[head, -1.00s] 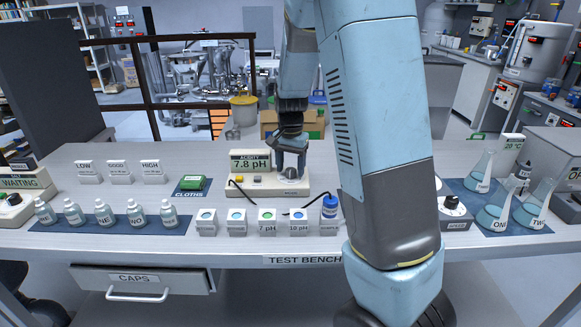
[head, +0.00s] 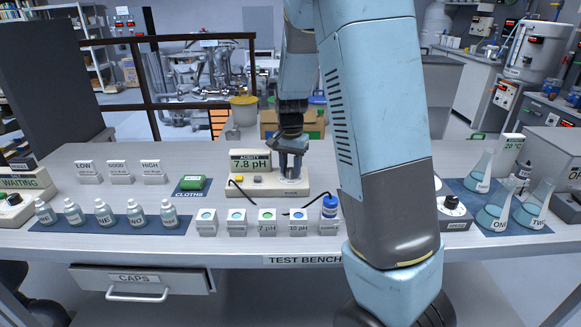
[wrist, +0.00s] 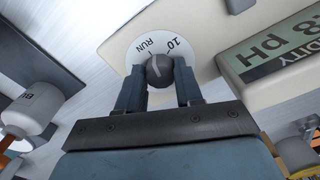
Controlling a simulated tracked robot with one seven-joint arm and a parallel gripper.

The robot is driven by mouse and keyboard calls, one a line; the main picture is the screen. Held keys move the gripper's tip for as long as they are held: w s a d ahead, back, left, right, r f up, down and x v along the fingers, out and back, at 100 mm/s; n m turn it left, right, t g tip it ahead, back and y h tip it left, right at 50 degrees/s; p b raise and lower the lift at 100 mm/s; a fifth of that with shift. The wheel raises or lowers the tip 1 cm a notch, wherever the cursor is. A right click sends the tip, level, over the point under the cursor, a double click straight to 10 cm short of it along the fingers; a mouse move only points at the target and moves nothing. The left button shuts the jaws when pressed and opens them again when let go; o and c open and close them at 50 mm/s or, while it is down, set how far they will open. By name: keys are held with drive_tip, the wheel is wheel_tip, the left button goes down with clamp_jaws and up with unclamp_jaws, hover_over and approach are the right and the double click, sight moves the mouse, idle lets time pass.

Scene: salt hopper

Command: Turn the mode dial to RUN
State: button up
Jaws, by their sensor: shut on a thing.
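The mode dial (wrist: 158,69) is a dark round knob with a light pointer line on a white disc. The disc reads "RUN" and "10" in the wrist view, and other marks are hidden. The pointer appears to lie towards RUN, but I cannot tell if it lines up exactly. My gripper (head: 291,173) stands over the right end of the acidity meter (head: 262,188), pointing down. In the wrist view my gripper (wrist: 160,88) has its two fingers on either side of the knob, shut on it. The meter's display (head: 250,163) reads 7.8 pH.
Several labelled bottles (head: 104,213) stand front left, and flasks (head: 493,217) stand at right.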

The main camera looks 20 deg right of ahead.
sight(291, 170)
drive_tip(key=shift+n, duration=1.2)
drive_tip(key=o, duration=1)
drive_tip(key=shift+o, duration=0.2)
drive_tip(key=shift+r, duration=0.15)
wheel_tip(291, 170, up, 14)
drive_tip(key=shift+f, duration=0.25)
drive_tip(key=s+r+n+t, duration=0.2)
drive_tip(key=s+r+n, duration=0.1)
drive_tip(key=s, duration=1.1)
drive_tip(key=s+a+r+n+t, duration=0.1)
drive_tip(key=s+r+n+t, duration=0.1)
drive_tip(key=s, duration=1.1)
drive_tip(key=shift+s+a+r+n+t, duration=0.2)
drive_tip(key=shift+s+r+n+t, duration=0.2)
drive_tip(key=shift+r+t, duration=0.35)
